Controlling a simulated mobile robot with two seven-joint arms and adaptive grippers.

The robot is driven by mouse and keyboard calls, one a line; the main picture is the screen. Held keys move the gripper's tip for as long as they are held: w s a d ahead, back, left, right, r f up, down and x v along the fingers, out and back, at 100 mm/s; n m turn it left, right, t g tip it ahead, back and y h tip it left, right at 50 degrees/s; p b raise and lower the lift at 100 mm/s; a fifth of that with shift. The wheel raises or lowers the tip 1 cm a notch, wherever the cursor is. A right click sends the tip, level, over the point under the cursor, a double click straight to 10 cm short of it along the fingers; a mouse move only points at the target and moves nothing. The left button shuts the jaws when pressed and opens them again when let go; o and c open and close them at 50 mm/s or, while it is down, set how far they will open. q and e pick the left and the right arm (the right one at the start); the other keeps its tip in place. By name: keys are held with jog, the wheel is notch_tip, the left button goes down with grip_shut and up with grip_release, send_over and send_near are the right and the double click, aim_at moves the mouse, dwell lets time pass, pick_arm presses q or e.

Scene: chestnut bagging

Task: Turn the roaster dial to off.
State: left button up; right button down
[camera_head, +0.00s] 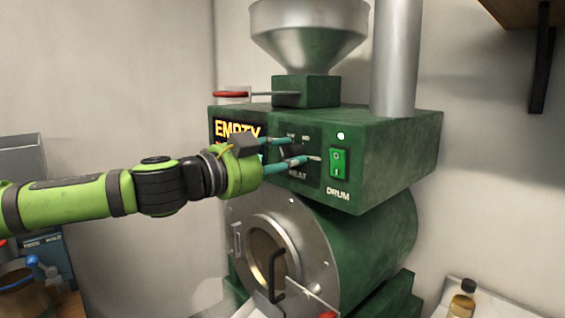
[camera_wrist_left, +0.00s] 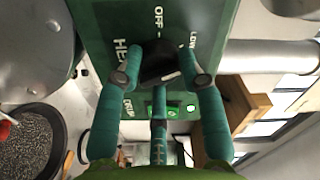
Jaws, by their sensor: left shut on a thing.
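The green roaster (camera_head: 395,150) stands against the wall, its control panel facing my left arm. The black heat dial (camera_head: 291,151) sits on the panel above the word HEAT. My left gripper (camera_head: 297,150) reaches in from the left, its teal fingers shut around the dial. In the left wrist view the dial (camera_wrist_left: 157,62) lies between the fingertips (camera_wrist_left: 163,74), with OFF and LOW printed beside it. A pale mark shows on the dial's edge, away from the OFF label; its exact setting is hard to read. My right gripper is not in view.
A green DRUM switch (camera_head: 338,162) is right of the dial, under a lit lamp (camera_head: 340,136). A display (camera_head: 237,131) reading EMPTY is to the left, partly behind my gripper. A steel hopper (camera_head: 308,35) and pipe (camera_head: 396,60) rise above. The drum door (camera_head: 310,245) is below.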

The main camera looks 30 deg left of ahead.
pick_arm(q)
jog(key=n+b, duration=0.2)
jog(key=n, duration=0.4)
jog(key=shift+f+n, duration=0.1)
jog(key=shift+n, duration=0.2)
jog(key=n+b, duration=0.1)
jog(key=n, duration=0.2)
jog(key=shift+n+b, duration=0.65)
jog(key=shift+n, duration=0.85)
jog(key=o, duration=1.2)
jog(key=shift+c, duration=0.2)
jog(key=v, duration=1.2)
